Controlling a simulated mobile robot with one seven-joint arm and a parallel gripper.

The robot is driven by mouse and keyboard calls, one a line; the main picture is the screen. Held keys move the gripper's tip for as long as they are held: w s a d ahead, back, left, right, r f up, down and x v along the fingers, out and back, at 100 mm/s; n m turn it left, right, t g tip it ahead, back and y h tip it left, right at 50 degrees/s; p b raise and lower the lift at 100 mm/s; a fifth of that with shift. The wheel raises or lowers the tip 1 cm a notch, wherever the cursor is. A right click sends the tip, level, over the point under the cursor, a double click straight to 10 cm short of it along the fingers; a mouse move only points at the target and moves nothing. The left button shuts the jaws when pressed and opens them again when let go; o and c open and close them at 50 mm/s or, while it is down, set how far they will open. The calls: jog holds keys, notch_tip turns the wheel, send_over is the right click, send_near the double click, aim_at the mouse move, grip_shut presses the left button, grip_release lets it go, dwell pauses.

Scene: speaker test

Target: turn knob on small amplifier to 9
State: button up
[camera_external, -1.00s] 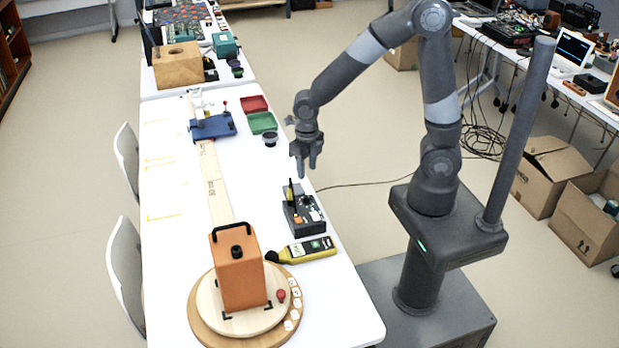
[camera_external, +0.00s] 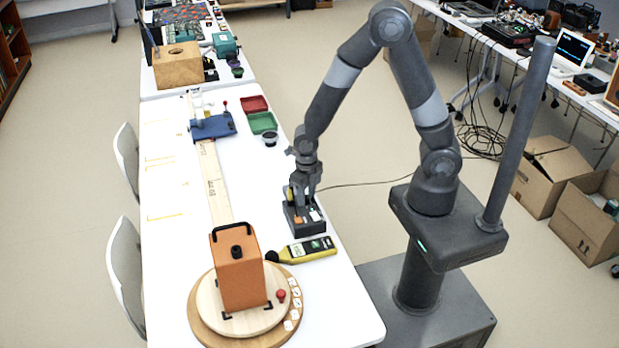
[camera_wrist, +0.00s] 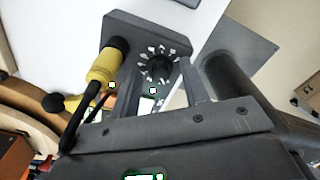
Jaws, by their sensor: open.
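The small amplifier (camera_external: 305,222) is a dark grey box near the right edge of the white table, and its panel fills the upper middle of the wrist view (camera_wrist: 130,32). Its black knob (camera_wrist: 159,69) sits in a ring of white marks; I cannot read the numbers or the setting. A yellow plug (camera_wrist: 106,64) with a black cable stands left of the knob. My gripper (camera_external: 303,196) points down over the amplifier's far part. In the wrist view my open gripper (camera_wrist: 160,84) has a finger on either side of the knob; whether they touch it is unclear.
A yellow handheld meter (camera_external: 308,249) lies just in front of the amplifier. An orange speaker box (camera_external: 238,270) stands on a round wooden turntable (camera_external: 203,325). Green (camera_external: 262,122) and red trays (camera_external: 254,104) lie farther back. The table's middle left is mostly clear.

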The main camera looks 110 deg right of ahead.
jog(key=shift+c, duration=0.3)
grip_shut()
